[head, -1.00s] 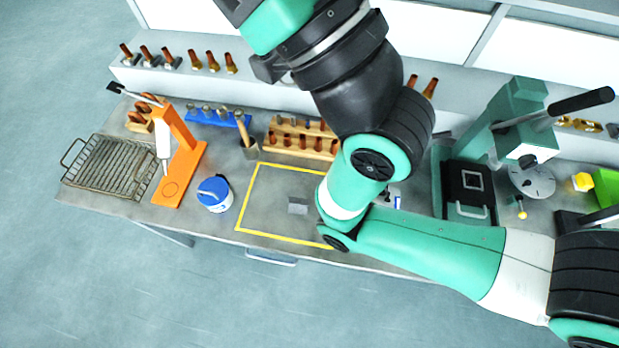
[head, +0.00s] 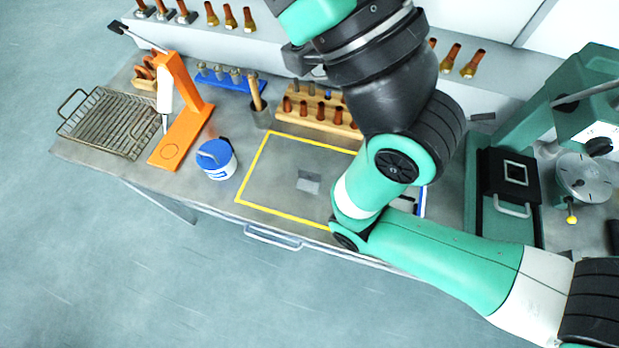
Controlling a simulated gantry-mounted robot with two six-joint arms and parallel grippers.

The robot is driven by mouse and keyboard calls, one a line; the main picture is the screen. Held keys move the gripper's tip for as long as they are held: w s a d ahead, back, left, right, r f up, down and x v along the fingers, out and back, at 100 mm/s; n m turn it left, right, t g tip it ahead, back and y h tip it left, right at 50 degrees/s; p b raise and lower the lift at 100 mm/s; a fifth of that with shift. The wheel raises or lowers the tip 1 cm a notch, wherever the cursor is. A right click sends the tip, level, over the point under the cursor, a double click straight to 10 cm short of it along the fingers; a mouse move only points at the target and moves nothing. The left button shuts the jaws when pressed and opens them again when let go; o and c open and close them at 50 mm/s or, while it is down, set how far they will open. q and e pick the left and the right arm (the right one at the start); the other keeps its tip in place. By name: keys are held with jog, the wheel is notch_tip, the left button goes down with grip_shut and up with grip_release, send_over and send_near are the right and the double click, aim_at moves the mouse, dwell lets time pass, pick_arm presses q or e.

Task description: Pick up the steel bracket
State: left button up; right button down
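The steel bracket (head: 308,181) is a small grey metal piece with a flat face and a bent edge. It lies on the grey bench top inside a yellow outlined rectangle (head: 268,208). One of my green and black arms enters from the right, and its links stand just to the right of the bracket, covering the right part of the rectangle. No gripper fingers show; the end of this arm is hidden behind its own links. Nothing is seen touching the bracket. My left gripper is not in view.
A blue-lidded tub (head: 216,160) stands left of the rectangle, near an orange stand (head: 183,125) and a wire basket (head: 108,122). A green press (head: 590,100) stands right.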

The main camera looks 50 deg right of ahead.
jog(key=c, duration=1.6)
grip_release()
grip_release()
